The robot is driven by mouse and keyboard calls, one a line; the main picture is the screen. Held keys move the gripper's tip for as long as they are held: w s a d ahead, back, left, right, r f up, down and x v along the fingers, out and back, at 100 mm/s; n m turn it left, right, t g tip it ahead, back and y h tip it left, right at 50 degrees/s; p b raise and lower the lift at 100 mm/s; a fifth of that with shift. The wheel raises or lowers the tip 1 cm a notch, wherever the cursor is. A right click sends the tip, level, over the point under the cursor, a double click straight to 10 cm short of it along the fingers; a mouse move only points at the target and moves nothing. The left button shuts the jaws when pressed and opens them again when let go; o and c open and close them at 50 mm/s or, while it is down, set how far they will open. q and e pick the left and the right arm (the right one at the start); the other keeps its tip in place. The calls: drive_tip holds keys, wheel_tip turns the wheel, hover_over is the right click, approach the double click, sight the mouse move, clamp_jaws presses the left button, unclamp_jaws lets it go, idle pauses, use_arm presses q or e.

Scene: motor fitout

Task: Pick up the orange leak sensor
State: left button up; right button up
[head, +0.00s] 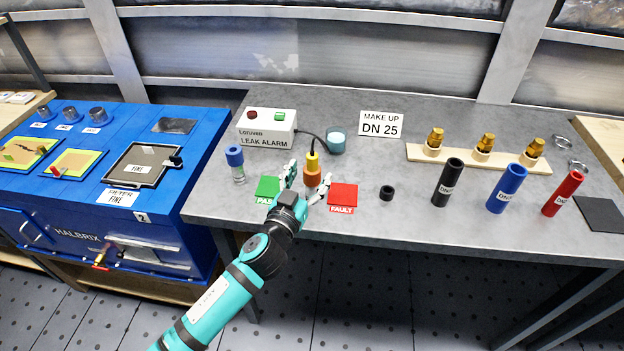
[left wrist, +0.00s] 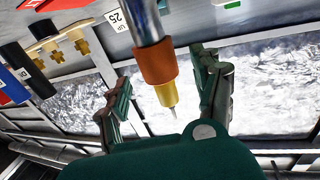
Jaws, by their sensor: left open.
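The orange leak sensor (head: 313,178) has an orange body with a yellow top, and a thin dark cable joins it to the leak alarm box (head: 266,128). My left gripper (head: 309,176) is open at the sensor, with one finger on each side of it. In the left wrist view the orange collar (left wrist: 156,62), yellow end and a grey metal cylinder lie between the spread fingers (left wrist: 164,75), with gaps visible. The sensor's lower end is hidden in the head view by my gripper. My right gripper is not in view.
A green pad (head: 268,187) and a red FAULT pad (head: 343,195) flank the gripper. A blue-capped vial (head: 235,160) stands left. A teal cup (head: 336,141) is behind. Black, blue and red tubes and a wooden brass-fitting rack (head: 415,153) stand right.

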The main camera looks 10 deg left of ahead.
use_arm(q)
drive_tip(key=x, duration=0.2)
drive_tip(key=shift+w, duration=0.35)
drive_tip(key=c, duration=1.3)
drive_tip(key=shift+r, duration=0.1)
